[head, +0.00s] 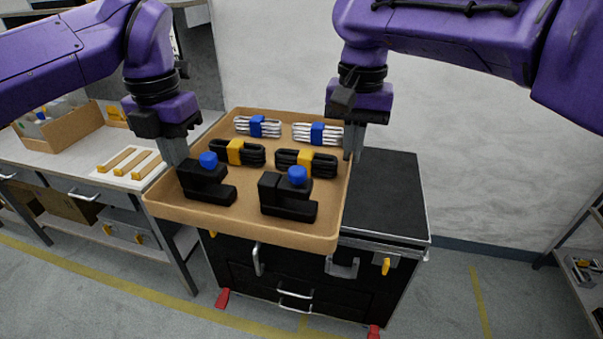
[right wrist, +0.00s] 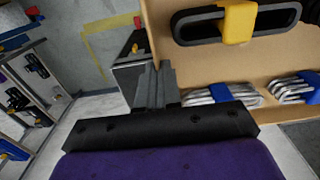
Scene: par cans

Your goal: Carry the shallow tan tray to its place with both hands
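The shallow tan tray (head: 290,236) is in the middle of the head view, over the left part of a black case and jutting past its left and front sides. In it are two black clamps with blue knobs (head: 290,205), two black cable coils with yellow ties (head: 307,163) and two white cable coils with blue ties (head: 318,133). My left gripper (head: 178,152) is shut on the tray's left wall. My right gripper (head: 350,142) is shut on its right wall; the right wrist view shows its fingers (right wrist: 156,88) close together at the tray's edge (right wrist: 160,40).
The black case (head: 385,195) has a bare top to the right of the tray, with latches and red feet. A workbench (head: 75,160) at the left bears a cardboard bin (head: 72,130) and a white board with tan strips (head: 128,165). A shelf (head: 585,245) stands far right. Floor is open between.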

